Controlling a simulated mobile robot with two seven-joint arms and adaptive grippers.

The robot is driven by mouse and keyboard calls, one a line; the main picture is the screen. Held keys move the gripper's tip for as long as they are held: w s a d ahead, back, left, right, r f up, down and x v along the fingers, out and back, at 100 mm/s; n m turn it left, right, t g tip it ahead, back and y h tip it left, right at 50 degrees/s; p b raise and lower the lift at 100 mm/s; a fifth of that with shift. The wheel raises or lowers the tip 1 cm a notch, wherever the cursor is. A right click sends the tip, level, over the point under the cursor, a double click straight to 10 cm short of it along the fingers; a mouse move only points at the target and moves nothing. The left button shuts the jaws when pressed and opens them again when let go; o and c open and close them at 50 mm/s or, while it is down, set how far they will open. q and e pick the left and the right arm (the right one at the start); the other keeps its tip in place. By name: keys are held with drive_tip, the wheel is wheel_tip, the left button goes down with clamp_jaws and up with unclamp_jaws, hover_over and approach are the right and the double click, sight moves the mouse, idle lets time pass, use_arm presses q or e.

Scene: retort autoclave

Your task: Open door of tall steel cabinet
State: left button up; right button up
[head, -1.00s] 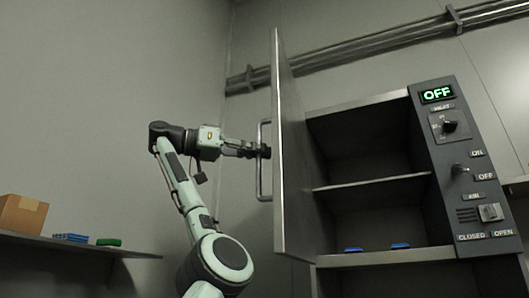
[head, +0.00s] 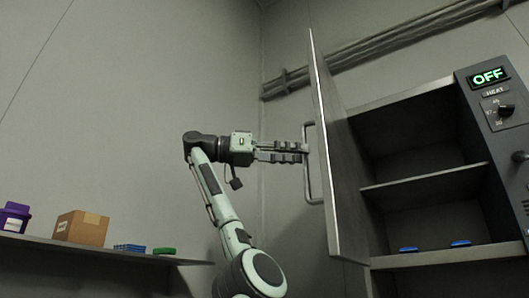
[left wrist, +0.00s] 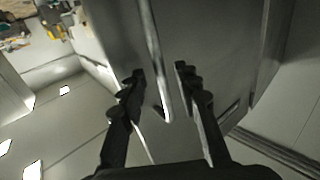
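The tall steel cabinet (head: 410,187) is at the right in the head view, with its door (head: 334,160) swung wide open, seen nearly edge-on. The vertical bar handle (head: 309,180) is on the door's left face. My left gripper (head: 304,152) is at the handle's height with its two fingers spread, tips at or just short of the bar. In the left wrist view the gripper (left wrist: 159,74) is open, and the handle bar (left wrist: 155,50) shows between the fingertips; I cannot tell whether it touches them. My right gripper is out of view.
Inside the cabinet are a shelf (head: 425,187) and two blue items (head: 460,244) on the floor. A control panel (head: 500,125) reading OFF is at its right. A wall shelf (head: 100,252) at left holds a cardboard box (head: 82,228), a purple bin (head: 14,217) and small blue and green items.

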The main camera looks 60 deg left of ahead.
use_arm(q)
drive_tip(key=v, duration=0.9)
drive_tip(key=shift+s, duration=0.15)
